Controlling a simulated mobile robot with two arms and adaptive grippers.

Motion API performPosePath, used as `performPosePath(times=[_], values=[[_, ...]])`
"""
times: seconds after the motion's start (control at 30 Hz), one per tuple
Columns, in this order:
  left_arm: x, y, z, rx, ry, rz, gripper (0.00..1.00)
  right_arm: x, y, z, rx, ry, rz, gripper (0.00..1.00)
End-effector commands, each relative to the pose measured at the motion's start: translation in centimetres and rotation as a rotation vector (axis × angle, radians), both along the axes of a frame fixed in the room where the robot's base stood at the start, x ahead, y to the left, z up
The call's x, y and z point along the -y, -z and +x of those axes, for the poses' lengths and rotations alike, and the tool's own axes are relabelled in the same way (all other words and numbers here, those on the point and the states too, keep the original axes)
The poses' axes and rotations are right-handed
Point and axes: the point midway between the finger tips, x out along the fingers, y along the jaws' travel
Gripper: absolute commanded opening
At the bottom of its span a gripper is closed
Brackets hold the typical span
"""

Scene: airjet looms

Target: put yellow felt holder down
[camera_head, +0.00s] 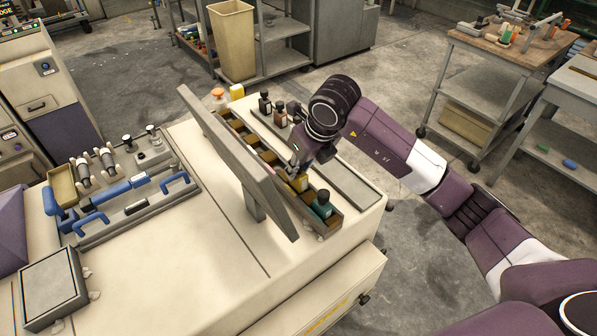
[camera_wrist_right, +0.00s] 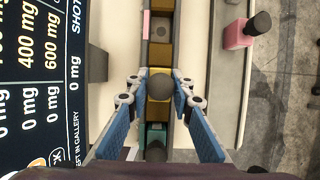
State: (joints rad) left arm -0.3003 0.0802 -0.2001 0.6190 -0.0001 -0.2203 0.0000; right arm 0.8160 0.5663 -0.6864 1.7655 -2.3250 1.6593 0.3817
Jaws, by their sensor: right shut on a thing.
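The yellow felt holder (camera_wrist_right: 160,71) has a dark round top and sits between the fingertips of my right gripper (camera_wrist_right: 160,88) in the right wrist view. In the head view, my right gripper (camera_head: 299,168) points down at the long compartment tray (camera_head: 335,222), and a small yellow part of the holder (camera_head: 301,184) shows below it. The gripper is shut on the holder, at or just above a compartment near the tray's front end. I cannot tell whether its base touches the tray floor. My left gripper is not in view.
A teal bottle (camera_head: 322,204) stands in the tray next to the holder. A monitor (camera_head: 235,165) rises close to the tray's left. Dark-capped bottles (camera_head: 265,103) stand behind. A pink bottle (camera_wrist_right: 240,33) stands right of the tray in the wrist view.

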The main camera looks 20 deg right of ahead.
Motion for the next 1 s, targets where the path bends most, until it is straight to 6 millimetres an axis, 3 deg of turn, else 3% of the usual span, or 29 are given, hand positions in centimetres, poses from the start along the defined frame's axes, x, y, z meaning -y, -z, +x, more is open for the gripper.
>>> performPosePath(times=[0.13, 0.5, 0.53, 0.67, 1.0], values=[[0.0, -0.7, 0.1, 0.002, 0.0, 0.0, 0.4, 0.0, 2.0, -0.1, -0.003, 0.0, 0.0, 0.0], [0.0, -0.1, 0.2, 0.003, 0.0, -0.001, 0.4, 0.0, 2.7, 0.0, 0.001, -0.001, 0.0, 0.0], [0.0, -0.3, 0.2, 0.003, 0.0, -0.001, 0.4, 0.0, 2.6, 0.0, 0.0, -0.001, 0.0, 0.23], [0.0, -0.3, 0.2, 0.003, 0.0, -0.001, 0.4, 0.0, 2.6, 0.0, 0.0, -0.001, 0.0, 0.38], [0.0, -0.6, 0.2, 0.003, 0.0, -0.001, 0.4, 0.0, 2.3, 0.0, -0.001, -0.001, 0.0, 0.39]])
